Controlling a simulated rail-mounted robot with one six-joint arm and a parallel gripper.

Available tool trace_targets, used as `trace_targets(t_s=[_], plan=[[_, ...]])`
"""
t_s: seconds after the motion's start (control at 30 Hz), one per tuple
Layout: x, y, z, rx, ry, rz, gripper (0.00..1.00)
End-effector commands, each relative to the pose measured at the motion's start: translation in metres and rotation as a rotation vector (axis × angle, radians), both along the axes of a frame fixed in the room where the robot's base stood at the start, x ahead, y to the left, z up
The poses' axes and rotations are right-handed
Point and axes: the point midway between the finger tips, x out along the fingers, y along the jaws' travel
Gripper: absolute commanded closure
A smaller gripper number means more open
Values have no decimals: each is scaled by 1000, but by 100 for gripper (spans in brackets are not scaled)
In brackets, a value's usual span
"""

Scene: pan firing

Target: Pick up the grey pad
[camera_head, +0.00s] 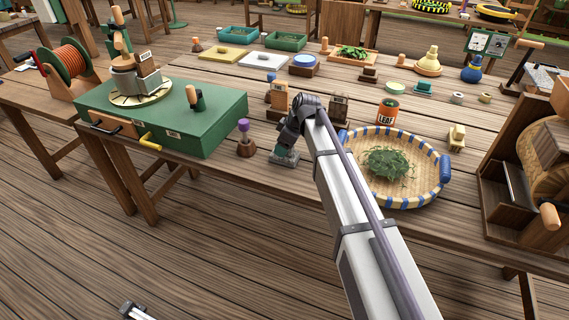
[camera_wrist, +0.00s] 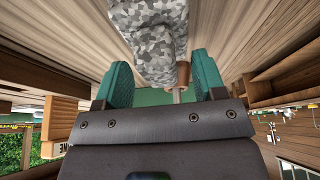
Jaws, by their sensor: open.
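In the wrist view, a mottled grey, camouflage-patterned thing (camera_wrist: 150,42), which looks like the grey pad, runs from the top edge down to between the fingers. My gripper (camera_wrist: 163,65) has two teal fingers standing wide apart, one on each side of its lower end. I cannot tell whether either finger touches it. In the head view my gripper (camera_head: 285,157) points down at the near part of the wooden table, just right of a purple-topped tool (camera_head: 244,140). The pad cannot be made out clearly there, and the wrist hides part of that spot.
A green box (camera_head: 215,135) with a turntable stands to the left. A woven basket (camera_head: 431,160) of green leaves stands right of my arm, with an orange LEAF can (camera_head: 387,111) behind it. Small blocks stand close behind my gripper. Trays fill the back.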

Motion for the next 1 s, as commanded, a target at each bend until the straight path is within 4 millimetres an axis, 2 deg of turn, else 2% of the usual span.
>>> trace_targets(t_s=[0.03,0.2,0.87,1.0], plan=[[1,1,-6,0,0,0,36],[0,1,-2,0,0,0,36],[0,1,-2,0,0,-1,99],[0,1,-2,0,0,-1,100]])
